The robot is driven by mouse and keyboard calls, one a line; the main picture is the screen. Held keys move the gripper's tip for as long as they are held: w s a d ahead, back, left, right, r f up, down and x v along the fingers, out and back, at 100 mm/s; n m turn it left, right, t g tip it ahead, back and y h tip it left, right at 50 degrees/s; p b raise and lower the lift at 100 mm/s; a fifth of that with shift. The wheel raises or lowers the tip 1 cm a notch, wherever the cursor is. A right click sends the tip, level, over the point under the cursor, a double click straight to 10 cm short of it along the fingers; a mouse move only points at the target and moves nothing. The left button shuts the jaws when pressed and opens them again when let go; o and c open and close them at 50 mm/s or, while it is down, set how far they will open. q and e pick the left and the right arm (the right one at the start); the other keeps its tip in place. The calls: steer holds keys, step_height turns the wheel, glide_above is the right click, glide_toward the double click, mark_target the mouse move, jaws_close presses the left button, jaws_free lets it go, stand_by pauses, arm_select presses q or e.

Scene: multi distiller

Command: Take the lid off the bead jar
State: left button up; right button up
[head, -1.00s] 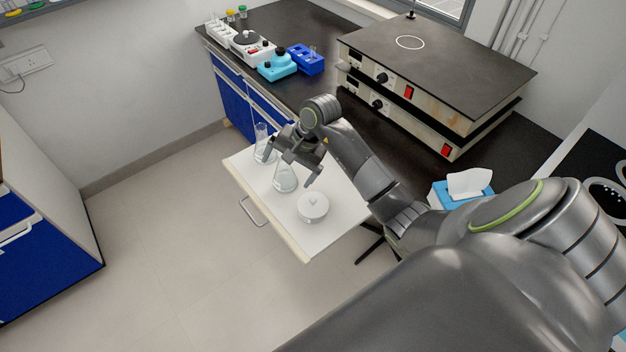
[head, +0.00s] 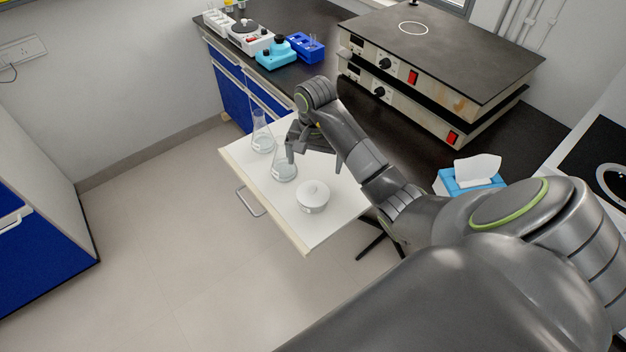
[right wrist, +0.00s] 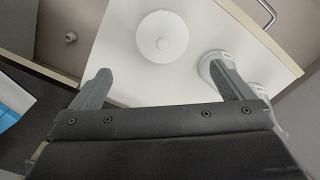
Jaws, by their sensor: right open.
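The bead jar (head: 312,203) is a small white round pot with its lid (head: 313,189) on top, standing on the pulled-out white drawer board. In the right wrist view the round white lid (right wrist: 162,36) with its centre knob shows from above, ahead of the fingers and between their lines. My right gripper (head: 316,162) is open and empty, above the board and behind the jar, apart from it. Its two spread fingers also show in the right wrist view (right wrist: 158,88). My left gripper is not in view.
Two glass flasks stand on the board (head: 290,225): one (head: 284,170) close by the right gripper's finger, the other (head: 262,140) farther back. A blue tissue box (head: 468,180) and stacked hotplates (head: 430,75) are on the dark bench. The board's front corner is clear.

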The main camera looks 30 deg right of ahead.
steer(key=b, duration=0.6)
glide_above(313, 188)
step_height(313, 188, down, 7)
steer(key=shift+s+d+r, duration=0.1)
steer(key=shift+s+r, duration=0.05)
steer(key=shift+r, duration=0.05)
steer(key=shift+f, duration=0.55)
steer(key=f, duration=0.3)
steer(key=shift+a+p, duration=0.2)
steer(key=shift+p, duration=0.15)
steer(key=shift+f, duration=0.5)
steer(key=c, duration=0.8)
